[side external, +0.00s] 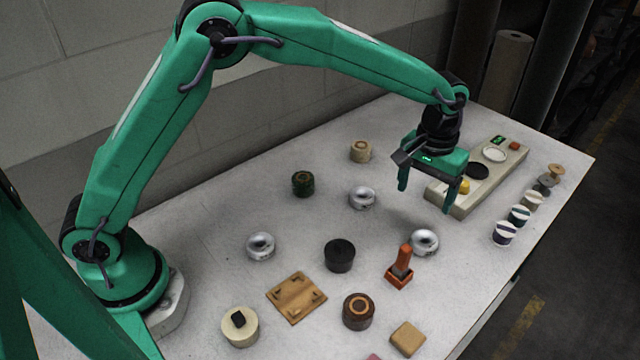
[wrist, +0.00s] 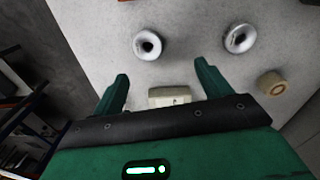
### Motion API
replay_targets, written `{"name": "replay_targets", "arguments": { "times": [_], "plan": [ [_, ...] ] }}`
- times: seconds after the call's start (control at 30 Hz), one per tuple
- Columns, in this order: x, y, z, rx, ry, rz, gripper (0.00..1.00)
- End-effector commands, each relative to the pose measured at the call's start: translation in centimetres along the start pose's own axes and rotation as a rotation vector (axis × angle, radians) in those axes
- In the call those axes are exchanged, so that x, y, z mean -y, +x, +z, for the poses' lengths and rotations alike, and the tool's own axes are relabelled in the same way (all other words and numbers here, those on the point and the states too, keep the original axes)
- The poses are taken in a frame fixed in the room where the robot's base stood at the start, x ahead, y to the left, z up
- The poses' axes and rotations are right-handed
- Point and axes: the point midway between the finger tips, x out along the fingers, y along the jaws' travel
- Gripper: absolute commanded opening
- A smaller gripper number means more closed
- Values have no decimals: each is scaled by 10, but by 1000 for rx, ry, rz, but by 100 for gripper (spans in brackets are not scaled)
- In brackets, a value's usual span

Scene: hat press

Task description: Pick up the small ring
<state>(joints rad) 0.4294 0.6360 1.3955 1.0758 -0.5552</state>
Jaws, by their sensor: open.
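Three silver rings lie on the white table: one in the middle (side external: 362,206), one on the left (side external: 260,253), and one on the right (side external: 424,250) behind an orange upright tool. I cannot tell for sure which is the small ring. My gripper (side external: 425,199) points down above the table, open and empty, up and right of the rings. In the wrist view, my gripper (wrist: 162,70) has its fingers spread apart. Two silver rings show beyond the fingertips there, one on the left (wrist: 138,48) and one on the right (wrist: 230,42), both apart from the fingers.
A beige console (side external: 452,203) with a yellow part stands beside my gripper. The orange tool (side external: 400,269) stands close to the right ring. A dark cylinder (side external: 339,256), green cylinder (side external: 303,184) and wooden board (side external: 296,298) are nearby. Several spools line the right edge.

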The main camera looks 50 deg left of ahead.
Motion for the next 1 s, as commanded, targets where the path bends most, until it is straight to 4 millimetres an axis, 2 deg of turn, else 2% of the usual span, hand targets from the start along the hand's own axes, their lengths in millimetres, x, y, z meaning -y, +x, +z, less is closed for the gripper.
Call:
{"name": "replay_targets", "arguments": {
  "times": [0.03, 0.2, 0.47, 0.8, 1.0],
  "plan": [
    [-7, 10, -1, 10, 0, -6, 77],
    [-21, 29, -3, 26, -7, -16, 77],
    [-24, 34, -3, 30, -10, -19, 77],
    [-23, 56, -2, 30, -10, -19, 77],
    [-23, 59, -2, 29, -10, -18, 77]
  ]
}}
